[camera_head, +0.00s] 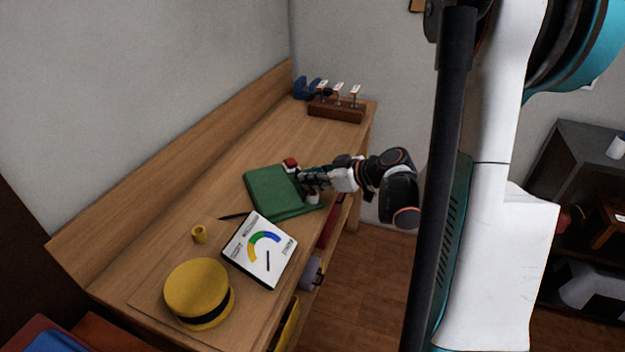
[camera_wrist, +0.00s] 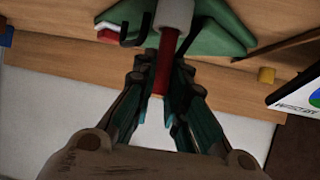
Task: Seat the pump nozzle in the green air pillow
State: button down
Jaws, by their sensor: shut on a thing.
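The green air pillow (camera_head: 272,190) lies flat on the desk, and part of it shows at the top of the wrist view (camera_wrist: 215,38). My gripper (camera_head: 306,180) is at the pillow's right side. In the wrist view my gripper (camera_wrist: 165,66) is shut on a red rod-like piece with a pale grey collar (camera_wrist: 173,14), which looks like the pump nozzle. The collar overlaps the pillow in that view; I cannot tell whether it touches or is seated. A red-topped piece (camera_head: 290,164) stands at the pillow's far edge.
A wooden rack (camera_head: 336,110) stands at the far end. The desk's right edge (camera_head: 335,233) runs beneath my arm.

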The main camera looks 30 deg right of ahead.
jog(key=c, duration=1.6)
grip_release()
jog(key=shift+f, duration=0.1)
jog(key=shift+r, duration=0.2)
jog(key=p+v, duration=0.3)
jog(key=v, duration=0.9)
jog(key=shift+p, duration=0.35)
jog(key=shift+f, duration=0.1)
